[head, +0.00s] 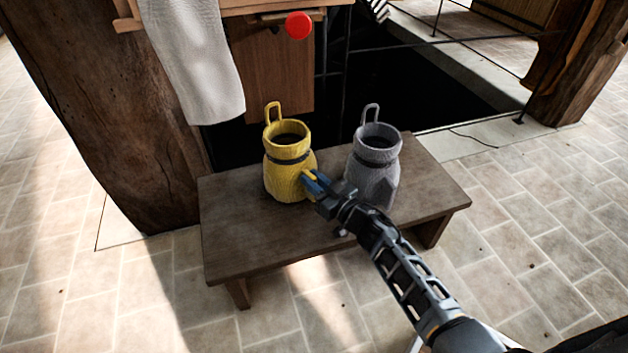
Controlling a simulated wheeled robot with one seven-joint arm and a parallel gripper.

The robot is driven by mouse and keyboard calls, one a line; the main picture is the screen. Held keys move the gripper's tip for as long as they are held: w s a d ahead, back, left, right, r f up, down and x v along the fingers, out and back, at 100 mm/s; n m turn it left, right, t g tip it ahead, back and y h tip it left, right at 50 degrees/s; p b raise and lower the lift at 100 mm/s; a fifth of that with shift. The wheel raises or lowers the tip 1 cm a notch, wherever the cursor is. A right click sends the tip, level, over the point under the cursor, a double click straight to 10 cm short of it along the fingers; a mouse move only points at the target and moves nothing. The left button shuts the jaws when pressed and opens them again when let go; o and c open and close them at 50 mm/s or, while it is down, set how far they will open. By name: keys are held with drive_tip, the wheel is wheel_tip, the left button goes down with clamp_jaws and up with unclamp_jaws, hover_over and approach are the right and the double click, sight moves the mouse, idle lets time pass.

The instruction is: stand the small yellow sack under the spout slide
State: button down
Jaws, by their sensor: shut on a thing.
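The small yellow sack (283,177) stands upright on the left half of a low wooden bench (240,240). It has an open round mouth, a dark band at the neck and a loop at the back. My gripper (311,181) reaches in from the lower right and is shut on the sack's lower right side; the exact grip is partly hidden. A red knob (299,25) sits on a thin wooden slide piece (273,18) above and behind the sack, at the top of the view. Any spout opening there is not clearly visible.
A grey sack (373,165) of the same shape stands close to the right of my gripper. A white cloth (195,60) hangs at upper left beside a thick wooden post (110,110). A dark railed pit (420,90) lies behind the bench. Tiled floor in front is clear.

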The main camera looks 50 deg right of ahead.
drive_tip(key=c, duration=0.9)
unclamp_jaws()
drive_tip(key=shift+s+a+p, duration=0.25)
drive_tip(key=shift+s+p, duration=0.15)
drive_tip(key=shift+s, duration=0.85)
drive_tip(key=shift+s+a+p, duration=0.3)
drive_tip(key=shift+s+p, duration=0.05)
drive_tip(key=shift+s, duration=0.95)
drive_tip(key=shift+s+a+p, duration=0.25)
drive_tip(key=shift+s+p, duration=0.15)
drive_tip(key=shift+s, duration=0.85)
